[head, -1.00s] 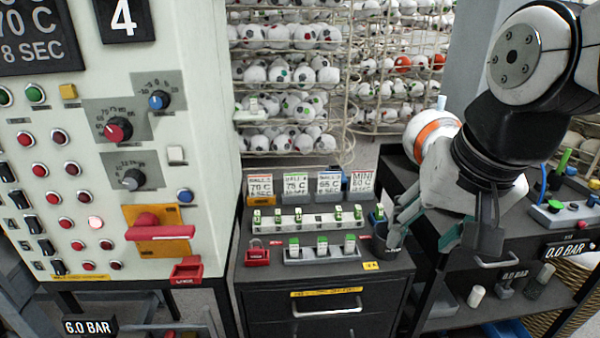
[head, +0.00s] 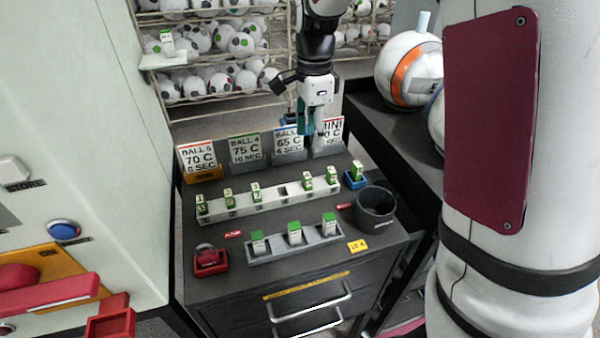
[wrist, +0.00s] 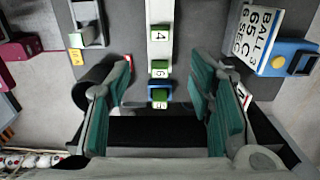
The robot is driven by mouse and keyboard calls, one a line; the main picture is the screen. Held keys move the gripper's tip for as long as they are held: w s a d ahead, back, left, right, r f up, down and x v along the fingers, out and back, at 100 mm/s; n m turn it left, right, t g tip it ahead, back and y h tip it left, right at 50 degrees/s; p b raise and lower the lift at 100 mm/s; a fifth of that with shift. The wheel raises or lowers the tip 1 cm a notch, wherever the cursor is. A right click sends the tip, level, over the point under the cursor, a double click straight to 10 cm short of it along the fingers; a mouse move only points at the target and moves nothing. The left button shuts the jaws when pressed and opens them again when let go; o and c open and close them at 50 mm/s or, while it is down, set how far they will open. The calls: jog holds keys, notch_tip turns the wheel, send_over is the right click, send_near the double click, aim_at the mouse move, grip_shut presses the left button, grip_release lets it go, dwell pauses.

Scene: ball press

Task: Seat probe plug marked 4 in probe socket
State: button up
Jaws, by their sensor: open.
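The plug marked 4 (wrist: 159,34) stands in the white rack in the wrist view, white with a green end. Beyond it toward me is another plug (wrist: 160,68), apparently marked 6. A blue block (wrist: 160,84) at the rack end holds a further plug; it also shows in the head view (head: 355,182). Whether this block is the probe socket I cannot tell. The white rack (head: 268,206) has several plugs and an empty slot near its middle. My gripper (wrist: 160,76) is open and empty, its teal fingers on both sides of the row; it also shows in the head view (head: 311,128).
A grey rack (head: 320,239) with three plugs stands in front. A dark cup (head: 376,207) is at right, a red padlock (head: 209,262) at left. Setting cards (head: 245,150) line the back. The press cabinet (head: 110,120) bounds the left.

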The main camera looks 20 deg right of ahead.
send_over(307, 175)
jog(key=f, duration=0.7)
jog(key=shift+d+f, duration=0.2)
jog(key=shift+d, duration=0.2)
jog(key=shift+a+f+p, duration=0.2)
jog(key=shift+f+p, duration=0.05)
jog(key=shift+f, duration=1.1)
jog(key=shift+a+f+p, duration=0.2)
jog(key=shift+f+p, duration=0.05)
jog(key=shift+f, duration=1.05)
jog(key=shift+c, duration=0.3)
grip_shut()
